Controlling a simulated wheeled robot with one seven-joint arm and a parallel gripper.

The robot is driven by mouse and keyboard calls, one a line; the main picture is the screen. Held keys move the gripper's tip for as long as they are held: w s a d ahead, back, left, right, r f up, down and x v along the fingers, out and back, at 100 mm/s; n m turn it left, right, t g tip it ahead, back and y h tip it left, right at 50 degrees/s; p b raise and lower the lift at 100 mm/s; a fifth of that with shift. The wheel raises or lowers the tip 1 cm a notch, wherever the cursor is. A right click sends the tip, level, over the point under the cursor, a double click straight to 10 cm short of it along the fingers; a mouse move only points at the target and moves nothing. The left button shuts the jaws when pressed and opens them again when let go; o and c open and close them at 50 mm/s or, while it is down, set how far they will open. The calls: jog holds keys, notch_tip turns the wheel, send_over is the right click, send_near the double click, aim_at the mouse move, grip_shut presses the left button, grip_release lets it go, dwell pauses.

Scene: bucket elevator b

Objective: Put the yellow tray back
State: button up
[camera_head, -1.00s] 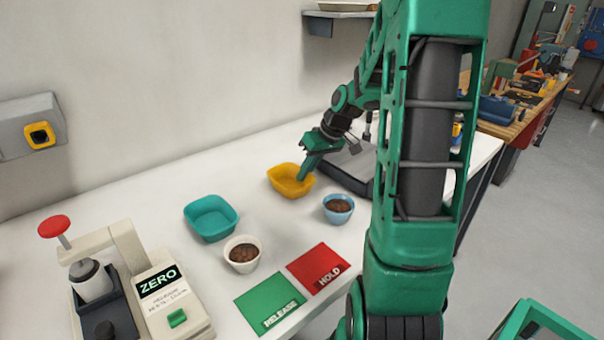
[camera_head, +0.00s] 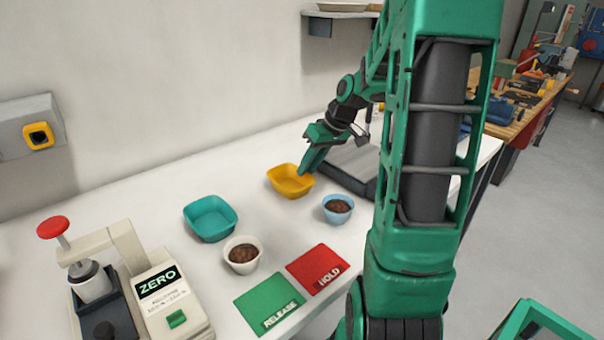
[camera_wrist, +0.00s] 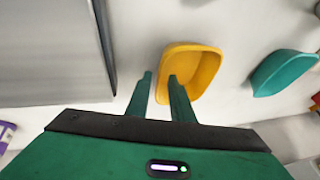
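The yellow tray (camera_head: 290,180) sits upright and empty on the white table, between the teal tray and the flat grey slab. My gripper (camera_head: 303,172) is at the tray's right rim, pointing down at it. I cannot tell whether a finger touches the tray.
A teal tray (camera_head: 210,217), a white cup (camera_head: 242,254) and a blue cup (camera_head: 338,208) with brown contents stand nearby. Green RELEASE (camera_head: 270,303) and red HOLD (camera_head: 317,269) mats lie in front. A grey slab (camera_head: 352,166) is at right; a wall shelf (camera_head: 340,14) hangs above.

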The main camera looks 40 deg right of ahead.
jog(key=v, duration=0.9)
jog(key=s+a+f+m+g, duration=0.1)
jog(key=s+a+f+m, duration=0.1)
jog(key=s, duration=0.6)
jog(key=s+a+f+m+g+h, duration=0.1)
jog(key=s+a+m+g, duration=0.1)
jog(key=s+a, duration=0.3)
jog(key=s+a+f+m+g+h, duration=0.1)
jog(key=s+a+f+m, duration=0.1)
jog(key=s, duration=0.8)
jog(key=shift+s+a+f, duration=0.3)
jog(key=shift+s+a, duration=0.1)
jog(key=shift+a, duration=0.25)
